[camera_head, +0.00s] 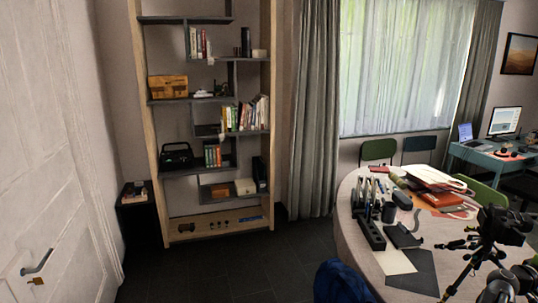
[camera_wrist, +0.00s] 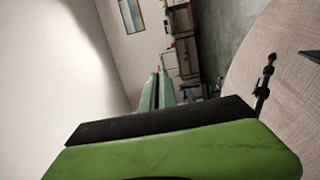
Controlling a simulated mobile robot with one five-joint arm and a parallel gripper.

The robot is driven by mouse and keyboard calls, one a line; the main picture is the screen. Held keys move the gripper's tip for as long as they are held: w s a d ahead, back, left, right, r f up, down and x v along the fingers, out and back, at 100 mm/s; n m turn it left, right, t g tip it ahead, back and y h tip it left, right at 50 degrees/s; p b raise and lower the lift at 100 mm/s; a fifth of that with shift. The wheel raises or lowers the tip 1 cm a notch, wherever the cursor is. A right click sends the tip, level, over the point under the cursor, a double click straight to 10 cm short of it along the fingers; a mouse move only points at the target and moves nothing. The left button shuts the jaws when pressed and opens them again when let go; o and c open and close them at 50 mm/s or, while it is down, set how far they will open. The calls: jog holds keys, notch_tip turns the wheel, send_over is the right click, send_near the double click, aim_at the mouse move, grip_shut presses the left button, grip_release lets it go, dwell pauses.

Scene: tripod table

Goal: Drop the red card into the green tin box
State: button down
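My gripper (camera_wrist: 158,74) shows in the wrist view as two narrow pale green fingers close together, rising behind a wide black and green body. A tiny red spot shows at the fingertips; I cannot tell whether it is a card between them or something behind. My gripper is not in the head view. I cannot pick out the red card or the green tin box for sure in the head view. Red and orange flat things (camera_head: 442,198) lie among the clutter on the round table (camera_head: 348,222).
On the table stand a black holder (camera_head: 371,234), a dark sheet (camera_head: 412,270) and a pale sheet (camera_head: 394,261). A camera on a tripod (camera_head: 500,226) stands at the right. A blue bag (camera_head: 341,282) is at the table's front left. Dark floor (camera_head: 235,265) lies clear before the shelf (camera_head: 157,130).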

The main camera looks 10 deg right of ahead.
notch_tip(320, 180, down, 21)
jog(key=a+b, duration=0.2)
jog(key=b, duration=1.6)
jog(key=shift+n+t+b, duration=0.3)
jog(key=shift+b, duration=0.05)
jog(key=c, duration=1.6)
grip_release()
